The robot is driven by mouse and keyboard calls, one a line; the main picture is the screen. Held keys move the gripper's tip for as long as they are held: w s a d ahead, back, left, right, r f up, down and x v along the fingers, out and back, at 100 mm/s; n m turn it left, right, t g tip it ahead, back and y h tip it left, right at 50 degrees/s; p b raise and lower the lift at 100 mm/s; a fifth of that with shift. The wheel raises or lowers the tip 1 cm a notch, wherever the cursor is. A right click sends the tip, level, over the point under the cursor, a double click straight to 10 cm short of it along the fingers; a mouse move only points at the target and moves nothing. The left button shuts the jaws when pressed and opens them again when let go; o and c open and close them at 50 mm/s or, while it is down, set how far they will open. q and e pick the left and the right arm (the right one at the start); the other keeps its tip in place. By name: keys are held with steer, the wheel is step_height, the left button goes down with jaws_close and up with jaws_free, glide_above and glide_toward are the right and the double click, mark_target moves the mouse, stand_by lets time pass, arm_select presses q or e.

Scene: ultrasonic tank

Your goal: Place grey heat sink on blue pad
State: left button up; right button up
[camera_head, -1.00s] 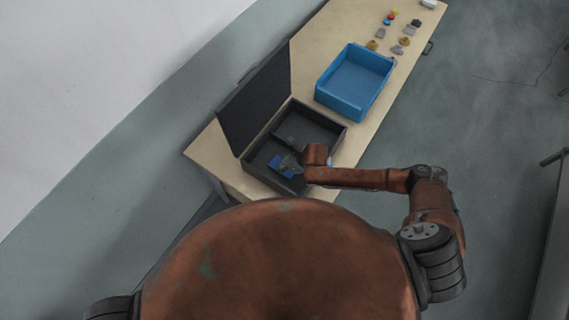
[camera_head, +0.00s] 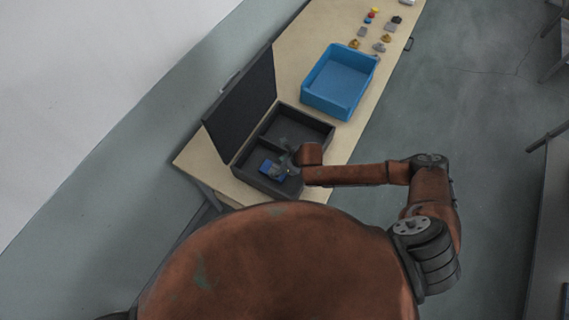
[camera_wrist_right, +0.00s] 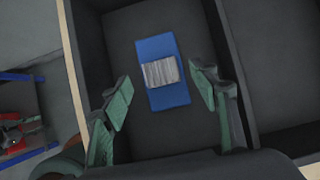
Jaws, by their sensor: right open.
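The grey heat sink (camera_wrist_right: 160,72), a small ribbed block, lies on the blue pad (camera_wrist_right: 171,96) near its middle in the right wrist view. The pad lies on the floor of one compartment of the dark open case (camera_head: 240,172). It also shows in the head view (camera_head: 266,166), partly hidden by my gripper. My right gripper (camera_wrist_right: 158,97) is open, its green fingers apart on either side of the pad and heat sink, touching neither as far as I can see. In the head view my right gripper (camera_head: 284,166) is over that compartment. My left gripper is out of view.
The case lid (camera_head: 240,100) stands up on the left. A divider splits the case, and its other compartment (camera_head: 298,128) is open. A blue bin (camera_head: 340,82) stands behind it on the wooden table (camera_head: 300,45). Several small parts (camera_head: 380,47) lie further back.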

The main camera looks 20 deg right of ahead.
steer(key=v, duration=0.8)
steer(key=shift+r, duration=0.25)
stand_by(0.6)
